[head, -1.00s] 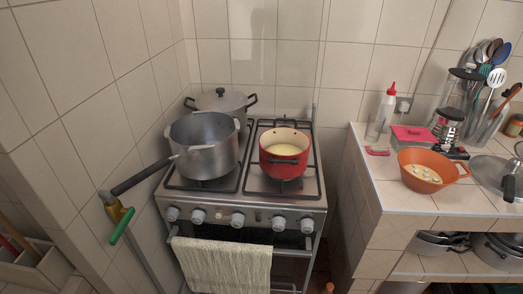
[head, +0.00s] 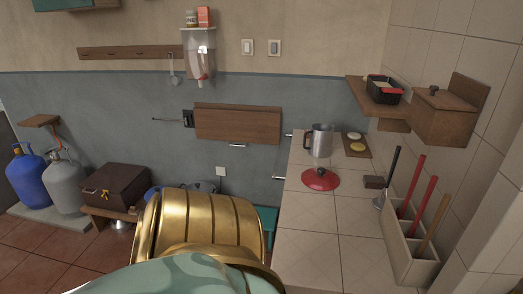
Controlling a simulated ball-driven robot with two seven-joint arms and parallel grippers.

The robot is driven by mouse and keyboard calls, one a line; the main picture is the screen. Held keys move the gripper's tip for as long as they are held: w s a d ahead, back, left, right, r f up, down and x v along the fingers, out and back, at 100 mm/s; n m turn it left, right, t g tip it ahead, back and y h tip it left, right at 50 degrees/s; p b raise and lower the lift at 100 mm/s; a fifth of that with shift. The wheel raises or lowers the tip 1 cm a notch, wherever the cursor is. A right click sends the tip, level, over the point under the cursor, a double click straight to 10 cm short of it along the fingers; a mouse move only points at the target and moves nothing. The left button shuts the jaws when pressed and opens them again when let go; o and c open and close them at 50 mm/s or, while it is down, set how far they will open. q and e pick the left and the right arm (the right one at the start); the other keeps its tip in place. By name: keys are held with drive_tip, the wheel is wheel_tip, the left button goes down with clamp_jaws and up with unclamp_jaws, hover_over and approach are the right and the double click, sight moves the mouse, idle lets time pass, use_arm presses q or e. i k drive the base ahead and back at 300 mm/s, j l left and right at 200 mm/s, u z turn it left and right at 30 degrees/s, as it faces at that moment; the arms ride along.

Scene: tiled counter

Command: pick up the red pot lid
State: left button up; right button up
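The red pot lid (head: 320,180) lies on the tiled counter (head: 318,214), close to its left edge. It is a shallow red dome with a dark knob on top. It stands clear of the things around it, and nothing covers it. Neither of my grippers shows in the head view.
A metal jug (head: 319,140) and a board with round yellow pieces (head: 356,145) stand behind the lid. A large gold ribbed object (head: 200,226) fills the lower middle. The front of the counter is clear.

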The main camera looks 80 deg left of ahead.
sight(321, 179)
drive_tip(key=u, duration=1.95)
drive_tip(key=z, duration=2.75)
drive_tip(key=k+j, duration=0.15)
drive_tip(key=j, duration=0.15)
drive_tip(key=k+j+z, duration=0.1)
drive_tip(key=j, duration=0.25)
